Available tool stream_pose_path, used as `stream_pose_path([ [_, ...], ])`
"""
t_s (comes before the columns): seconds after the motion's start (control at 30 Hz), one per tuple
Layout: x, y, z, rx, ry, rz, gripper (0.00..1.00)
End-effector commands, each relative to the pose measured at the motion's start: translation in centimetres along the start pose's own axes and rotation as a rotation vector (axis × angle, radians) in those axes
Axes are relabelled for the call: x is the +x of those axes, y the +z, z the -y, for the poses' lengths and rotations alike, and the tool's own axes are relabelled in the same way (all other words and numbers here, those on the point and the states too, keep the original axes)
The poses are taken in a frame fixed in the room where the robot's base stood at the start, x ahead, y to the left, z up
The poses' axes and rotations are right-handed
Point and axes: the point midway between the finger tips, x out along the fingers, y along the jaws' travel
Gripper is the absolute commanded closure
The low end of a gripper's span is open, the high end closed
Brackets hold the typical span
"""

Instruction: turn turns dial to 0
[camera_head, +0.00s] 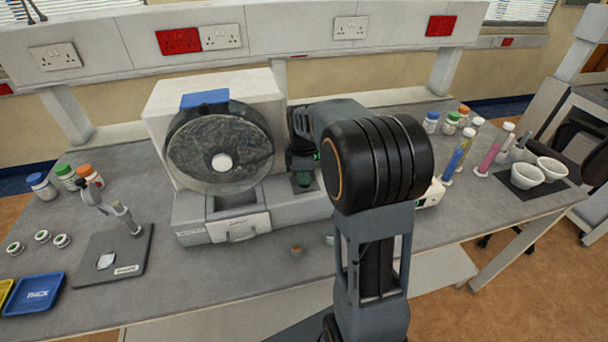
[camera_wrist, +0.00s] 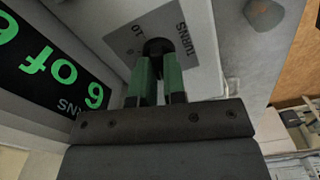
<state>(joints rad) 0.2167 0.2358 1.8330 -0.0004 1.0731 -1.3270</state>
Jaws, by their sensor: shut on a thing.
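In the wrist view the black turns dial (camera_wrist: 157,46) sits on a pale panel, with a grey label (camera_wrist: 182,28) reading TURNS around it. My gripper (camera_wrist: 157,66) has its green fingers shut on the dial, one on each side. A black display (camera_wrist: 48,62) with large green characters and a smaller TURNS caption lies to the left, tilted and cut by the frame edge; it seems to show a 6 or 9. The machine's round drum (camera_head: 220,148) stands to the left of my arm.
A grey balance plate (camera_head: 115,256) and blue tray (camera_head: 34,293) lie at the bench's left. Several capped bottles, coloured cylinders (camera_head: 490,152) and white mortars (camera_head: 527,177) stand at the right. A small brown item (camera_head: 296,250) lies near the front edge.

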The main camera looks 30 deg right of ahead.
Motion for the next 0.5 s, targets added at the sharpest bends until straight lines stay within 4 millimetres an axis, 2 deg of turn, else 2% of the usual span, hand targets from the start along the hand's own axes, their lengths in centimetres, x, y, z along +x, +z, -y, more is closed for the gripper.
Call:
stream_pose_path([
  [0.07, -0.10, -0.04, -0.04, 0.001, 0.002, -0.002, 1.00],
  [0.1, -0.10, -0.05, -0.04, 0.001, 0.003, -0.002, 0.85],
  [0.33, -0.05, -0.01, -0.03, 0.001, 0.001, -0.001, 0.63],
  [0.5, -0.02, 0.00, -0.02, 0.002, 0.001, -0.001, 0.63],
])
